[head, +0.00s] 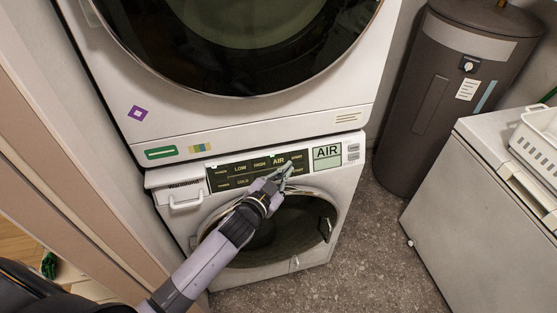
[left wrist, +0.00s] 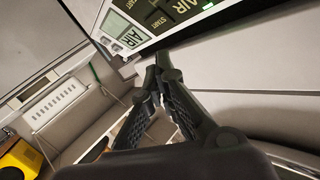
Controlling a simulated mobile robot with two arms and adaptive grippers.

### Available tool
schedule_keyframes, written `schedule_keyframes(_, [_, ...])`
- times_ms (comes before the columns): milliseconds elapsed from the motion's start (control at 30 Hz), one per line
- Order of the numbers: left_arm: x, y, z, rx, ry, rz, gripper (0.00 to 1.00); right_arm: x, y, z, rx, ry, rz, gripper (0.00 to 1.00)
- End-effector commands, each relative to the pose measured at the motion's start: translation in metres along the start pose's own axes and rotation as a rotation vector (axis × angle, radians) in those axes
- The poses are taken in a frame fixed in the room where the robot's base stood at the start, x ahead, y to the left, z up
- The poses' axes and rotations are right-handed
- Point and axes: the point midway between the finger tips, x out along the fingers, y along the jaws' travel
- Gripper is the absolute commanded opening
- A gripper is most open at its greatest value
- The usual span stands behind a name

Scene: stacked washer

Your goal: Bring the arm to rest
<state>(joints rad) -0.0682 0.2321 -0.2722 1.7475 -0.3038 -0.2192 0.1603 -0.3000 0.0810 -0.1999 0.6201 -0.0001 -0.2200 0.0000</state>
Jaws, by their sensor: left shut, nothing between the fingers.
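My left arm comes in from the lower left in the head view. Its gripper (head: 284,171) is in front of the lower washer's control panel (head: 236,177), near the AIR label. In the left wrist view the gripper (left wrist: 161,62) has its fingertips together, with nothing between them. The tips are close to the panel (left wrist: 153,15); I cannot tell whether they touch it. The small display (head: 327,153) beside the panel reads AIR. My right gripper is not in view.
The lower washer's round door (head: 275,235) is below the gripper, and the upper machine (head: 235,118) is above. A dark cylindrical tank (head: 440,105) stands at the back right. A white chest (head: 470,200) with a white basket (head: 540,135) is at right. Bare floor (head: 370,255) lies between.

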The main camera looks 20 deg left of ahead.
Motion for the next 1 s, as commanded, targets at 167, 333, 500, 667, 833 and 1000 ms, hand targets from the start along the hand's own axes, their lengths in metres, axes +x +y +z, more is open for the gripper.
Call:
schedule_keyframes(167, [0.000, 0.000, 0.000, 0.000, 0.000, 0.000, 0.00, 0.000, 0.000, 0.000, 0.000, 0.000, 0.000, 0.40])
schedule_keyframes(333, [0.000, 0.000, 0.000, 0.000, 0.000, 0.000, 0.00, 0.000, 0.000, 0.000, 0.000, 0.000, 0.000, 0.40])
schedule_keyframes(500, [-0.001, 0.000, 0.001, -0.002, -0.006, -0.001, 0.00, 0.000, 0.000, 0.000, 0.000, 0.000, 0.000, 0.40])
schedule_keyframes(667, [-0.022, 0.001, 0.018, -0.047, -0.125, -0.019, 0.00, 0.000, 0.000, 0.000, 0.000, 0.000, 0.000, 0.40])
schedule_keyframes(833, [-0.089, 0.009, 0.058, -0.152, -0.431, -0.025, 0.00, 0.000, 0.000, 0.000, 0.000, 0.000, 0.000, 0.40])
schedule_keyframes(1000, [-0.158, 0.023, 0.081, -0.223, -0.686, 0.011, 0.00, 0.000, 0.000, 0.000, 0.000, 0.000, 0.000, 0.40])
